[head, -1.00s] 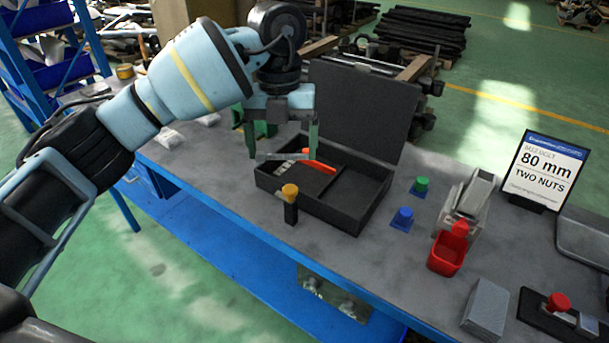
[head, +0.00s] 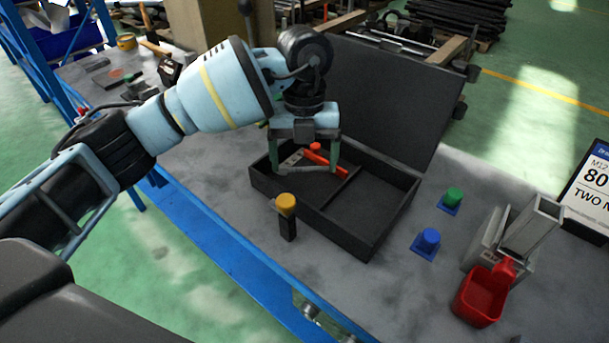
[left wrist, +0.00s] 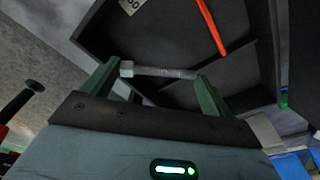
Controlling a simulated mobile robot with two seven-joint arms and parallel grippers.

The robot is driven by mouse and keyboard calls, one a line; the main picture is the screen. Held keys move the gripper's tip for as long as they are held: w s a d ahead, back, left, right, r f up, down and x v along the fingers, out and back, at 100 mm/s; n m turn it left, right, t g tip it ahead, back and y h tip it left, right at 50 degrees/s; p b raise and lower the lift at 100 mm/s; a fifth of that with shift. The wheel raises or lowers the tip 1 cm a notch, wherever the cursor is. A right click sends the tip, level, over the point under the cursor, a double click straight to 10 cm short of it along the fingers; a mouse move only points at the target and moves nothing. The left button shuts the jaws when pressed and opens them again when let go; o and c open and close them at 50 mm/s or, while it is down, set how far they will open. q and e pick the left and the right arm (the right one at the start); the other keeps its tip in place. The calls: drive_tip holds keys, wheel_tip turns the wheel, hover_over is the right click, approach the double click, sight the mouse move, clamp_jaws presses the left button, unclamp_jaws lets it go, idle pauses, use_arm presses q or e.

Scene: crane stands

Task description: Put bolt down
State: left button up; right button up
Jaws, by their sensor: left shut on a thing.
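My left gripper (head: 305,168) is shut on a grey metal bolt, gripping it lengthwise between its two green fingertips. The bolt (left wrist: 160,72) shows clearly in the left wrist view, spanning the fingers with its head at the left. In the head view the gripper is over the left part of an open black case (head: 385,205). A red-orange strip (head: 325,165) lies in the case beside the gripper, near a divider. Whether the bolt touches the case floor, I cannot tell. My right gripper is not in view.
The case lid (head: 385,95) stands open behind. A yellow-topped black post (head: 286,207) stands just in front of the case. Blue (head: 428,240) and green (head: 453,197) knobbed pieces, a red bin (head: 483,295) and a sign (head: 592,195) stand to the right.

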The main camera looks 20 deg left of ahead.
sight(304, 189)
use_arm(q)
drive_tip(key=shift+f, duration=2.3)
drive_tip(key=shift+f, duration=0.2)
drive_tip(key=o, duration=0.7)
drive_tip(key=r, duration=0.4)
drive_tip(key=w+r, duration=0.1)
drive_tip(key=r, duration=0.7)
drive_tip(key=shift+w+a+r, duration=0.15)
drive_tip(key=shift+w+a, duration=0.05)
